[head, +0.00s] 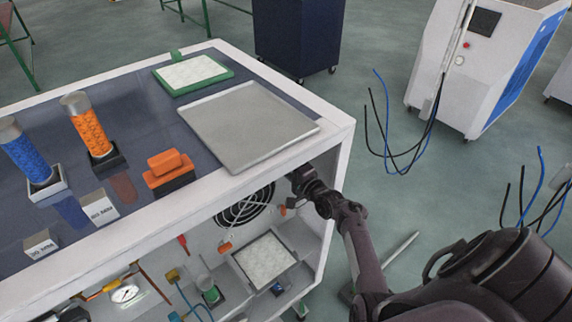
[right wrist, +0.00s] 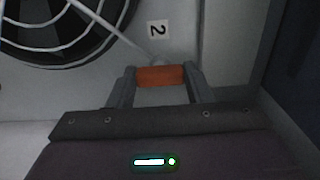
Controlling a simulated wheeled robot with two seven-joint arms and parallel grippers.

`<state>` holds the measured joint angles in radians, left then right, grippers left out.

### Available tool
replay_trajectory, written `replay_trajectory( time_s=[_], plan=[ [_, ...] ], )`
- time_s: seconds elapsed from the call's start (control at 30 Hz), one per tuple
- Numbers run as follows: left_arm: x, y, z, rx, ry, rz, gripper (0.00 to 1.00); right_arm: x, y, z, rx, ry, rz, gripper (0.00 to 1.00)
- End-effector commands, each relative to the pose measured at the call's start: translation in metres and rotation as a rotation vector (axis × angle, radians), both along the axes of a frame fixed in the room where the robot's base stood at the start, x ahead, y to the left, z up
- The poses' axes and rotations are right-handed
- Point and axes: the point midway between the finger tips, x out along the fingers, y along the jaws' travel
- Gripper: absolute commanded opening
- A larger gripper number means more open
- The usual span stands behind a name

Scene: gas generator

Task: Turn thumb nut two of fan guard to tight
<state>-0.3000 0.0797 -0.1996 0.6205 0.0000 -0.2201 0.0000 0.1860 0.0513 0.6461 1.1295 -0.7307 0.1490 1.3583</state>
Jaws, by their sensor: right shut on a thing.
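The fan guard (head: 243,208) is a dark round grille on the inner back wall of the white cabinet, in the head view. Part of it shows at the upper left of the right wrist view (right wrist: 60,25). An orange thumb nut (right wrist: 160,76) sits under a label "2" (right wrist: 157,29) beside the guard. My right gripper (right wrist: 160,78) is shut on this nut, with one finger on each side of it. In the head view my right arm reaches into the cabinet from the right, and its fingertips are hard to make out. My left gripper is not in view.
The cabinet top (head: 215,120) hangs just above my right wrist. A second orange nut (head: 225,247) is at the guard's lower left.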

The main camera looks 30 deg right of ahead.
Motion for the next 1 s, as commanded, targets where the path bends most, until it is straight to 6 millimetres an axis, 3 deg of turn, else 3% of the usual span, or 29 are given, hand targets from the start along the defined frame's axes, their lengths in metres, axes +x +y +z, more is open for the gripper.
replay_trajectory(
  time_s=[0.27, 0.3, 0.47, 0.77, 1.0],
  plan=[
    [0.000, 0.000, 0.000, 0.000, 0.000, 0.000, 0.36, 0.000, -0.001, 0.001, 0.002, -0.002, -0.002, 0.23],
    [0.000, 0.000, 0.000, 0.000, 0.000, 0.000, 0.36, 0.000, -0.001, 0.001, 0.002, -0.002, -0.002, 0.48],
    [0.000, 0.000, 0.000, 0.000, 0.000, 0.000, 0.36, 0.000, -0.001, 0.001, 0.001, -0.002, -0.002, 0.67],
    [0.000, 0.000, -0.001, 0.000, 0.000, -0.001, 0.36, -0.002, 0.000, -0.001, 0.001, 0.000, -0.001, 0.67],
    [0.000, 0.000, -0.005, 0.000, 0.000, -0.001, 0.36, -0.035, -0.003, -0.002, -0.001, 0.000, -0.002, 0.67]
  ],
)
